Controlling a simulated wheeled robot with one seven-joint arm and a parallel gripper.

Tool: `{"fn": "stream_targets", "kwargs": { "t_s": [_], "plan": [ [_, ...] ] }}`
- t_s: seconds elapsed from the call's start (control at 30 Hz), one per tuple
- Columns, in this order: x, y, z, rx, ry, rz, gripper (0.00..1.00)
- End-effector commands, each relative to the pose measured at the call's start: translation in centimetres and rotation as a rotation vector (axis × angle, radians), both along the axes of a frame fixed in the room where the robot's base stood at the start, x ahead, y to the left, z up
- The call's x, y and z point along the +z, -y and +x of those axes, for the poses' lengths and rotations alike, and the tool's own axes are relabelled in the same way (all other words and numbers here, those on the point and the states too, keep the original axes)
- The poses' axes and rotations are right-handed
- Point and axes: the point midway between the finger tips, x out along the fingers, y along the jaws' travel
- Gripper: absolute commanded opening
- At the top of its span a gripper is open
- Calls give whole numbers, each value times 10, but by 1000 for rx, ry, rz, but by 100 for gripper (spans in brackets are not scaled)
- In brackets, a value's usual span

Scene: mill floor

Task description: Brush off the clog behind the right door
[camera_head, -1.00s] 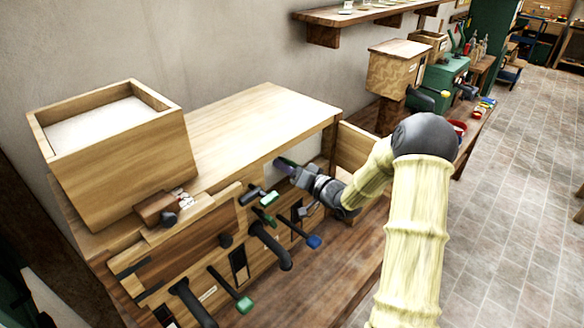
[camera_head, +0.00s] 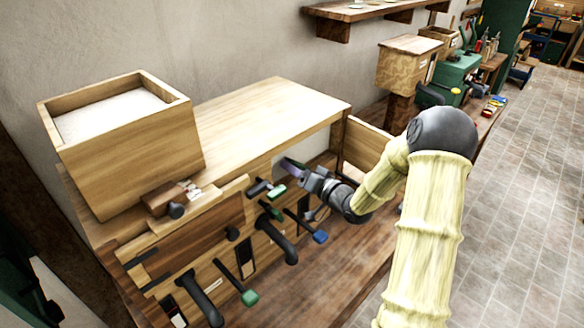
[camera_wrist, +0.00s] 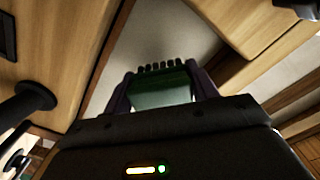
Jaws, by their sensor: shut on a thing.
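My gripper (camera_head: 298,170) is at the right end of the wooden machine (camera_head: 265,95), at the opening under its top. In the wrist view, the gripper's two dark purple fingers (camera_wrist: 161,85) are shut on a brush (camera_wrist: 160,93) with a green body and a row of dark bristles. The bristles point away from me, toward a pale grey surface (camera_wrist: 165,35) in the opening. The right door (camera_head: 366,147) stands open, to the right of my gripper. I cannot make out the clog in either view.
Black pipes (camera_head: 277,242) and levers with green (camera_head: 249,297) and blue (camera_head: 320,237) ends stick out of the machine's front, close to my forearm. A hopper box (camera_head: 125,140) of white material stands on top at left. The tiled floor at right is clear.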

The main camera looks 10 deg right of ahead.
Motion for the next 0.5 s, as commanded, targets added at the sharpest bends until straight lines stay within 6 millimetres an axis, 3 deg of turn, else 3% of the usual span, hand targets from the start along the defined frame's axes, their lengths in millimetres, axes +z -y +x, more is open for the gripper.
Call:
{"fn": "stream_targets", "kwargs": {
  "t_s": [0.5],
  "plan": [
    [0, 21, -31, -1, 0, 0, 40]
  ]
}}
